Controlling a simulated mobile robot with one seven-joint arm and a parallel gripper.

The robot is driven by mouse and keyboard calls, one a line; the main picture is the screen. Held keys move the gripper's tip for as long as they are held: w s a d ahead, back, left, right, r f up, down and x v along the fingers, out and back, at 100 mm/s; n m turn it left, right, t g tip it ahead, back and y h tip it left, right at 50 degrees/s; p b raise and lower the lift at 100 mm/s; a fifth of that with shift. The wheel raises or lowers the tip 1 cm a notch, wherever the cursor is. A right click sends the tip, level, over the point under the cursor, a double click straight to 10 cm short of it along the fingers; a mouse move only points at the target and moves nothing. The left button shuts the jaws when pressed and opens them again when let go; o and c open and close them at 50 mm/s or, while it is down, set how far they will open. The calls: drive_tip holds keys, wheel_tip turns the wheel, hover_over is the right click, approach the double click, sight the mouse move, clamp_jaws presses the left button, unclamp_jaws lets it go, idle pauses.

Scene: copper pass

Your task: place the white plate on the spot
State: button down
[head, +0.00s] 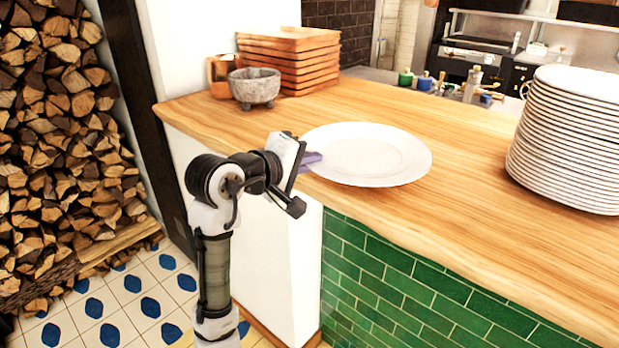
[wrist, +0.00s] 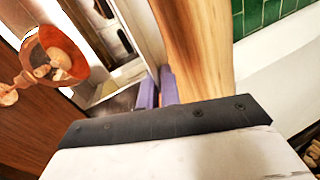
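The white plate (head: 372,154) is level over the front part of the wooden counter, its near rim close to the counter's front edge. My gripper (head: 312,159) is at the plate's left rim, its purple fingers touching it. In the wrist view the two purple fingers (wrist: 159,88) are close together with a thin pale edge between them, so they look shut on the rim. Whether the plate rests on the counter or is held slightly above it is hard to tell. No marked spot is visible; the plate may cover it.
The wooden counter (head: 470,217) is clear right of the plate up to a tall stack of white plates (head: 568,140). A stone mortar (head: 254,87), a copper mug (head: 220,76) and stacked wooden boards (head: 290,58) stand at the back left. Green tiles (head: 400,285) face the front.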

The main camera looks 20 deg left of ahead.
drive_tip(key=shift+f, duration=1.85)
drive_tip(key=c, duration=1.6)
unclamp_jaws()
drive_tip(key=shift+f, duration=0.15)
drive_tip(key=b+v, duration=0.1)
drive_tip(key=v, duration=1.1)
drive_tip(key=shift+b, duration=0.35)
